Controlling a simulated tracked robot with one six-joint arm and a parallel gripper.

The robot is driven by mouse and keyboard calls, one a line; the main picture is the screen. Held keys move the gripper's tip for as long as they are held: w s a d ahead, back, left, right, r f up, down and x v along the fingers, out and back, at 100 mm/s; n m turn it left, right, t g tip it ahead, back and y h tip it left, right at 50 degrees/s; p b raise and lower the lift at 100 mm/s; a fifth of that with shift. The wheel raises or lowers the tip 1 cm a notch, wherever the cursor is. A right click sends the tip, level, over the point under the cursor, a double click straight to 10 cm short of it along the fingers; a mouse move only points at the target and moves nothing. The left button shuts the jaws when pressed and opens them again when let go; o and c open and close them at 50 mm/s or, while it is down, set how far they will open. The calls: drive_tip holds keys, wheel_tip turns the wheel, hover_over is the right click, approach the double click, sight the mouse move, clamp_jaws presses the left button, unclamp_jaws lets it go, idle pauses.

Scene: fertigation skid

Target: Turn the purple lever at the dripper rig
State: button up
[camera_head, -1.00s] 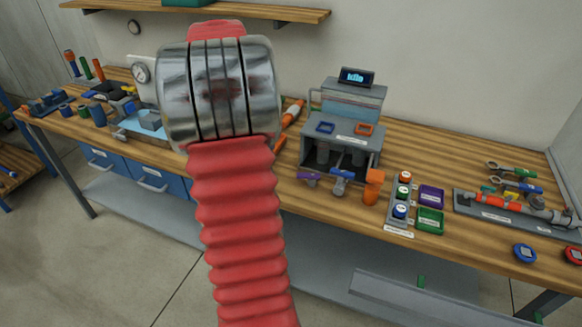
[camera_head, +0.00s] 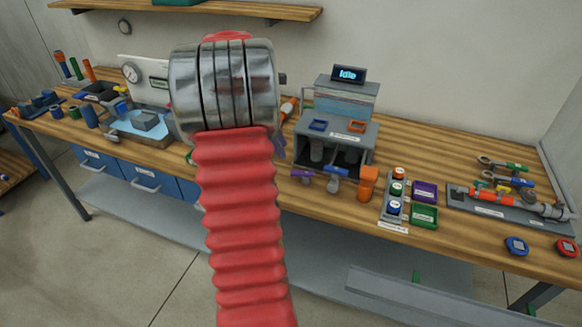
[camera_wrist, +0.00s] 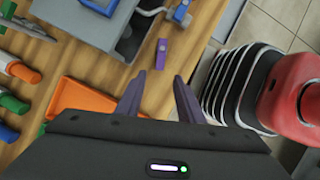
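The dripper rig (camera_head: 353,131) is a grey box on the workbench with a display reading "Idle". Along its front edge sit a purple lever (camera_head: 302,173), a blue lever (camera_head: 337,171) and an orange part (camera_head: 368,182). In the wrist view the purple lever (camera_wrist: 162,53) lies just beyond my fingertips, roughly in line with the gap between them. My gripper (camera_wrist: 158,82) has two purple fingers, apart, with nothing between them. In the head view my red arm hides most of the gripper; a purple sliver shows right of the wrist.
Right of the rig are a strip of buttons (camera_head: 396,196), a purple tray (camera_head: 425,192) and a green tray (camera_head: 424,215). A pipe assembly (camera_head: 503,204) lies farther right. In the wrist view an orange tray (camera_wrist: 72,98) is close to the left finger.

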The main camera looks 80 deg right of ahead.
sight(295, 172)
drive_tip(key=x, duration=0.9)
drive_tip(key=shift+f, duration=0.25)
clamp_jaws()
